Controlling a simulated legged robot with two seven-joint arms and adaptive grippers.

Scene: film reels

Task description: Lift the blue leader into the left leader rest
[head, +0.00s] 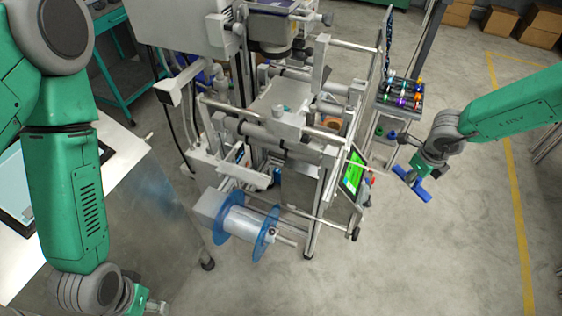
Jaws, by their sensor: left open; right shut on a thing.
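The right gripper (425,170) is shut on a blue bar-shaped piece (420,191), which looks like the blue leader. The piece is tilted and hangs in the air right of the machine, in front of the small rack. My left gripper (148,303) is open at the bottom left edge, partly cut off by the frame, beside the metal cabinet and away from the blue piece. A reel with blue flanges (268,238) sits on the machine's lower front. I cannot tell which part is the left leader rest.
The grey machine (290,125) with rollers and rails fills the middle. A green-lit screen (352,173) is on its right side. A dark rack (401,97) holds several coloured pieces. A metal cabinet (150,235) stands at left. The floor at right is clear; cardboard boxes (500,22) stand behind.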

